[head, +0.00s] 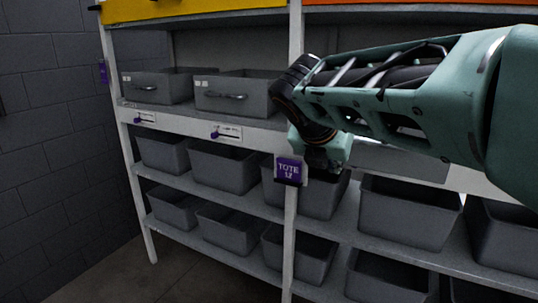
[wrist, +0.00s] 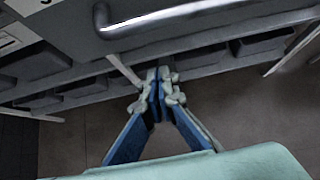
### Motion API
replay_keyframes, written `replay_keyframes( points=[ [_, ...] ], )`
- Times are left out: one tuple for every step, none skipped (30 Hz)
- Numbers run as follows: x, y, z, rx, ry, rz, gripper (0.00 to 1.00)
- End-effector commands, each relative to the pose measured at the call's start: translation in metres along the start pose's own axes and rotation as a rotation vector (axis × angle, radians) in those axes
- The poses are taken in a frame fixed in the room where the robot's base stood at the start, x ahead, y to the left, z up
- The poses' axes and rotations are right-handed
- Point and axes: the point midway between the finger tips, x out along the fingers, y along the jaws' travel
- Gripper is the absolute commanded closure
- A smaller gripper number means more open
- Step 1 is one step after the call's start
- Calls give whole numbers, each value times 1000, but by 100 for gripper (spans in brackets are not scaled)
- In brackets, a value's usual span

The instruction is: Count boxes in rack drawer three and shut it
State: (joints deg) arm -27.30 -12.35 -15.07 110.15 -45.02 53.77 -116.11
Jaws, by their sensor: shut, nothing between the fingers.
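In the wrist view my gripper (wrist: 155,88) points down with its blue and pale fingertips together and nothing between them. A grey drawer front with a metal bar handle (wrist: 205,18) crosses the top of that view, beyond the fingertips and apart from them. In the head view two grey drawers with handles stand on the upper shelf: a left one (head: 155,87) and a second one (head: 232,97). My arm covers the place to their right. A grey panel (head: 402,161) shows below the arm; I cannot tell whether it is a drawer. No drawer's inside or boxes show clearly.
The white rack (head: 292,222) has a purple "TOTE 12" sign (head: 289,171) on its post. Several grey totes fill the lower shelves, including one at the right (head: 405,215). A dark block wall (head: 55,130) stands at the left. Bare floor (wrist: 255,115) shows below the gripper.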

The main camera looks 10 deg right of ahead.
Motion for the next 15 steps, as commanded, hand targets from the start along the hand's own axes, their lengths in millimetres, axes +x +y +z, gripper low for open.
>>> replay_keyframes(
  points=[
    [12,-1,-1,-1,3,-4,100],
    [18,0,-1,-1,2,-3,100],
    [24,0,2,0,2,-3,100],
    [26,0,7,2,1,-2,100],
    [29,0,10,2,2,-2,100],
    [34,0,14,2,2,-2,100],
    [36,0,17,2,1,0,100],
    [38,0,19,2,1,-1,100],
    [41,0,21,1,2,-1,100],
    [43,0,22,1,2,-1,100],
    [44,0,24,1,2,0,100],
    [46,0,25,2,2,1,100],
    [47,0,25,2,2,1,100],
    [47,0,26,1,2,1,100],
    [48,0,26,1,2,0,100]
  ],
)
